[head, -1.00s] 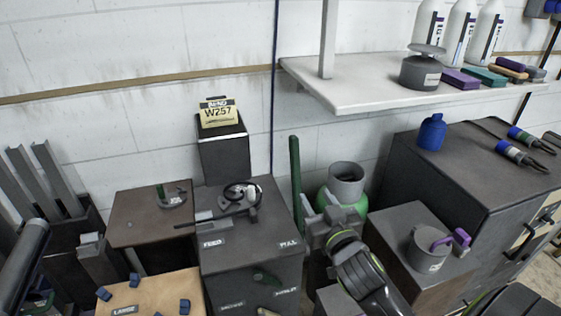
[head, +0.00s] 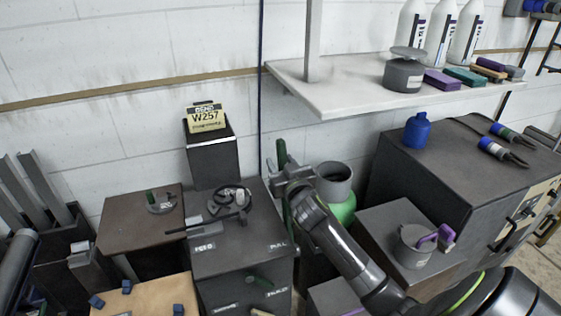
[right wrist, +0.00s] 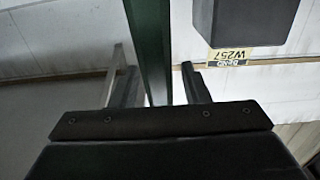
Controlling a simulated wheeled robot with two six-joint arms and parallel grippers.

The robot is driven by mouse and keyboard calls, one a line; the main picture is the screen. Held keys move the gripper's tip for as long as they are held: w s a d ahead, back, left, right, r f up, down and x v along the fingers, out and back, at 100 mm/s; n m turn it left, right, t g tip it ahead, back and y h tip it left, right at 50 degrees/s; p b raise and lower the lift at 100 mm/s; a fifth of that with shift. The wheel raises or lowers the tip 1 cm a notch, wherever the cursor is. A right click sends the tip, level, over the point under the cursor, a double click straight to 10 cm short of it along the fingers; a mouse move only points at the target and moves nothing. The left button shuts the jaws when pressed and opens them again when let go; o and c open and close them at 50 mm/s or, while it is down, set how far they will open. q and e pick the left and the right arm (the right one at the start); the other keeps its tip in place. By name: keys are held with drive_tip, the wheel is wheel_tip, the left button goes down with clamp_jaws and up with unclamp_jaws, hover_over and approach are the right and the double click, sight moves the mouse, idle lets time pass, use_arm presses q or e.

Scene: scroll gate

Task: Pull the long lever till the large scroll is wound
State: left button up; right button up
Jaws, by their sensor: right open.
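The long green lever (head: 281,150) stands upright beside the right side of the dark machine box (head: 240,255), near its pull label. My right gripper (head: 283,182) is at the lever, and its arm hides the lower part. In the right wrist view the green lever (right wrist: 150,45) runs between the two open fingers of my right gripper (right wrist: 155,72), with a visible gap to the right finger. I cannot tell whether either finger touches it. I cannot make out the large scroll. My left gripper is not in view.
A dark upright block with a yellow W257 sign (head: 207,120) stands behind the machine. A green gas bottle (head: 342,208) stands right of my gripper. A grey box with a mug (head: 417,245) is farther right. A white shelf (head: 330,95) hangs above.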

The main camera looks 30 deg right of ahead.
drive_tip(key=shift+w+d, duration=0.1)
drive_tip(key=shift+w, duration=0.3)
clamp_jaws()
